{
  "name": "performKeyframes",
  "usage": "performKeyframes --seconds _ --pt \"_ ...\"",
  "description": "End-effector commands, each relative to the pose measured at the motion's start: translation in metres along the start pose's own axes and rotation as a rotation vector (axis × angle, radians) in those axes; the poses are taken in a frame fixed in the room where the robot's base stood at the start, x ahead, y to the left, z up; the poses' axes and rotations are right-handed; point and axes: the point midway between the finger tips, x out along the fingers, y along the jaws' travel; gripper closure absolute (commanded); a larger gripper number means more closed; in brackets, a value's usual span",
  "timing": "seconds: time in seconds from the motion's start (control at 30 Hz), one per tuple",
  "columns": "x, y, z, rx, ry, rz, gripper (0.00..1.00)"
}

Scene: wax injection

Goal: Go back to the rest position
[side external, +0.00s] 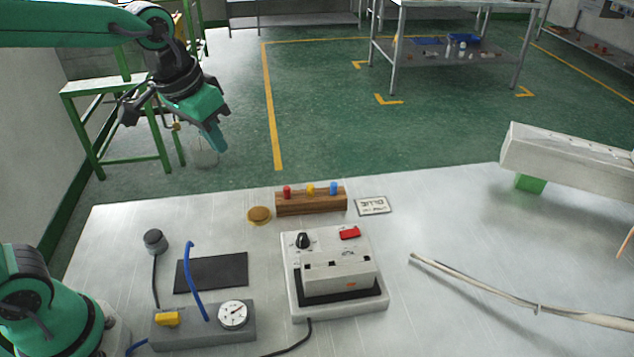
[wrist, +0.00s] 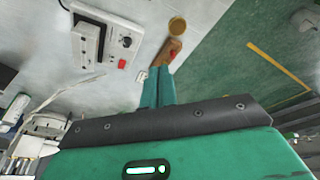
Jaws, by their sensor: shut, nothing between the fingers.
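My gripper (side external: 216,138) is raised at the upper left in the side view, beyond the far edge of the table and clear of everything on it. Its green fingers are together and point down. In the wrist view the closed fingers (wrist: 158,88) show at the centre with nothing between them. The white machine (side external: 335,272) with a black knob and a red switch stands on the table below and to the right. It also shows in the wrist view (wrist: 124,40).
A wooden block (side external: 311,206) with red, yellow and blue pegs stands near the far edge, between a round brown disc (side external: 259,214) and a label card (side external: 373,206). A grey gauge box (side external: 203,327) and dark mat (side external: 211,273) lie in front.

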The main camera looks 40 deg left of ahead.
Motion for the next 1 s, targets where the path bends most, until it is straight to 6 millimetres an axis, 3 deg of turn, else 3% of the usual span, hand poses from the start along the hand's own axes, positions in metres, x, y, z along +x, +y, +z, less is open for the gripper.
performKeyframes --seconds 0.3,0.6,0.8,1.0 --pt "-0.023 -0.028 0.055 -0.044 0.094 -0.023 1.0" --pt "-0.026 -0.044 0.103 -0.078 0.167 -0.05 1.0" --pt "-0.025 -0.048 0.117 -0.087 0.191 -0.06 1.0" --pt "-0.024 -0.049 0.12 -0.088 0.193 -0.062 1.0"
